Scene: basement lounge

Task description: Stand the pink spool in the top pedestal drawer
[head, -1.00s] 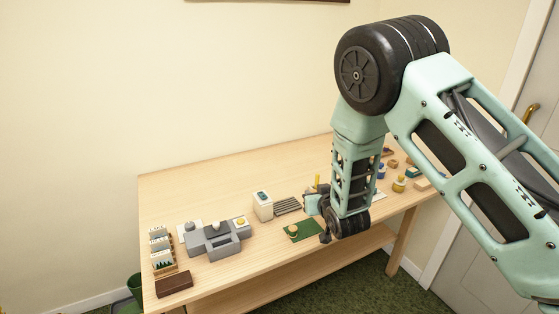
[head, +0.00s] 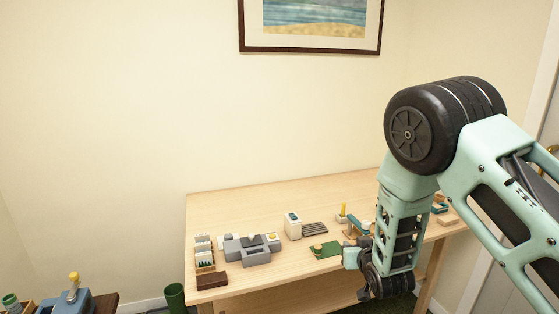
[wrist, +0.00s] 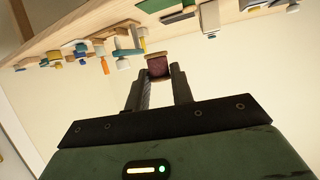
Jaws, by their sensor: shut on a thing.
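The pink spool (wrist: 158,67) shows in the wrist view as a dark pink-brown cylinder with tan ends. My gripper (wrist: 160,78) is shut on it, with one finger on each side. The spool appears clear of the wooden table, whose edge runs across the top of the wrist view. In the head view my arm hangs at the table's front right, and I cannot make out the spool there. I cannot identify a pedestal or its top drawer in either view.
Blue equipment (head: 72,303) is at lower left. The table's back strip is clear.

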